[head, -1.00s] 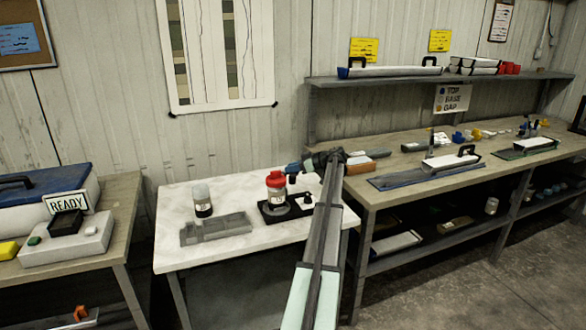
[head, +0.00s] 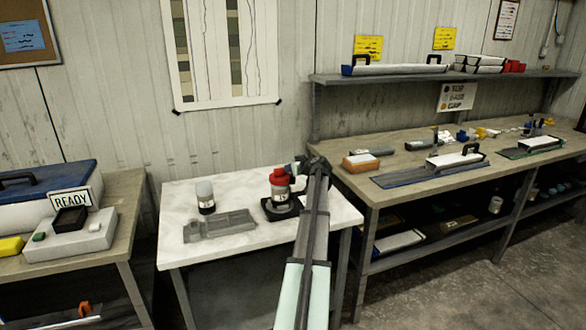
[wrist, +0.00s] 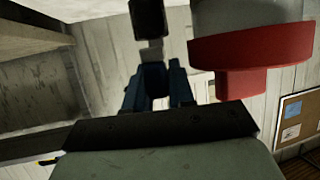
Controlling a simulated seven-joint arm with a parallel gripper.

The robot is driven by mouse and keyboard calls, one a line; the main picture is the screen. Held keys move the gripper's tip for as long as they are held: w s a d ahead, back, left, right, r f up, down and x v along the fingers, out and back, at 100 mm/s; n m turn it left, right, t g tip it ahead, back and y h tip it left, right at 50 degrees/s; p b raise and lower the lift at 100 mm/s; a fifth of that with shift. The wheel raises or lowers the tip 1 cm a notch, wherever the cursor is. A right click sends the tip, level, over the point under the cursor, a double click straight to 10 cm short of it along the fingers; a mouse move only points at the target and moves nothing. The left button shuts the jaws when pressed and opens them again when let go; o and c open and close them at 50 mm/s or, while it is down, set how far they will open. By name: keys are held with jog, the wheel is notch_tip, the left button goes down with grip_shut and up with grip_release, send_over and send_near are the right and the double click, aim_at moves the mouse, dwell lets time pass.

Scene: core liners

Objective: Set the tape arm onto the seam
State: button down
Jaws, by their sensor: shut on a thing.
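My gripper (head: 298,168) is beside and just behind the red-capped jar (head: 280,188) on the white table. In the wrist view its dark blue fingers (wrist: 152,80) are shut on a small dark piece with a grey section (wrist: 152,46). This piece may be the tape arm; I cannot tell for certain. The jar's red cap (wrist: 250,50) is close to the fingers there, with a visible gap. The jar stands on a black base (head: 275,212), partly hidden by my arm. I cannot make out the seam.
A grey slotted tray (head: 222,224) and a white-capped jar (head: 205,198) stand left on the white table (head: 175,245). The wooden bench (head: 345,185) at right holds an orange block (head: 361,161) and long liners. A READY sign (head: 70,200) stands far left.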

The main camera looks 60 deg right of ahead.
dwell(0.4)
jog(key=c, duration=1)
grip_release()
jog(key=shift+c, duration=0.2)
jog(key=shift+d, duration=0.15)
